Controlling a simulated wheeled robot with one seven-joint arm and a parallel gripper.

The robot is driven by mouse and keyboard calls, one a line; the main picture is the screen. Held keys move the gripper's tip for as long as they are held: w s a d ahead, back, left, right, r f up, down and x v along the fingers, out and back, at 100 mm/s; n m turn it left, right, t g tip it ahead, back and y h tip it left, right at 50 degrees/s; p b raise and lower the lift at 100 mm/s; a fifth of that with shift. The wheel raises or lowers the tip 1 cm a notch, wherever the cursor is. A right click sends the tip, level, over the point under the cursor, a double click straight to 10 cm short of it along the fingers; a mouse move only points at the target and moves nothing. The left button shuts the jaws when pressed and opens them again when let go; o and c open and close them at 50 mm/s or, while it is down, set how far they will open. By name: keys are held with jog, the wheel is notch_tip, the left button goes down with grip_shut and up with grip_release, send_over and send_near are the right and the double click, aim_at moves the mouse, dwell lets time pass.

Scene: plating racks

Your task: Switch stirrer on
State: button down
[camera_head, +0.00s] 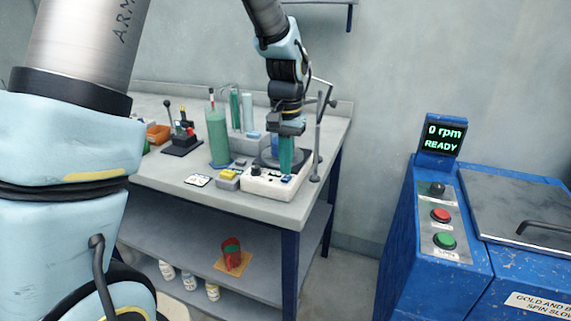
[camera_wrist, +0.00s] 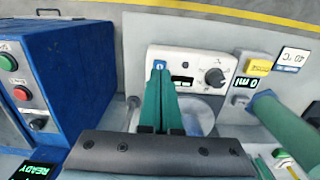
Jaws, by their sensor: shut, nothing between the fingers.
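The stirrer (camera_head: 262,187) is a white box with a dark round top, near the front right edge of the bench. In the wrist view its white panel (camera_wrist: 195,60) shows a dark knob (camera_wrist: 215,77), a small dark display (camera_wrist: 181,79) and a small blue switch (camera_wrist: 159,65). My gripper (camera_head: 286,172) points down over the panel, its green fingers shut with nothing between them. In the wrist view the fingertips (camera_wrist: 160,72) are right at the blue switch and partly cover it. I cannot tell whether they touch it.
A green cylinder (camera_head: 217,136) stands left of the stirrer, with a yellow-topped block (camera_head: 228,179) and a small card (camera_head: 198,181) in front. A thin upright rod (camera_head: 317,150) stands at the right. A blue machine (camera_head: 395,240) reading "0 rpm READY" stands apart at the right.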

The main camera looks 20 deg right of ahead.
notch_tip(320, 180, up, 13)
jog(key=w+d, duration=0.1)
jog(key=shift+w+d, duration=0.3)
jog(key=shift+w, duration=0.05)
jog(key=shift+f, duration=0.1)
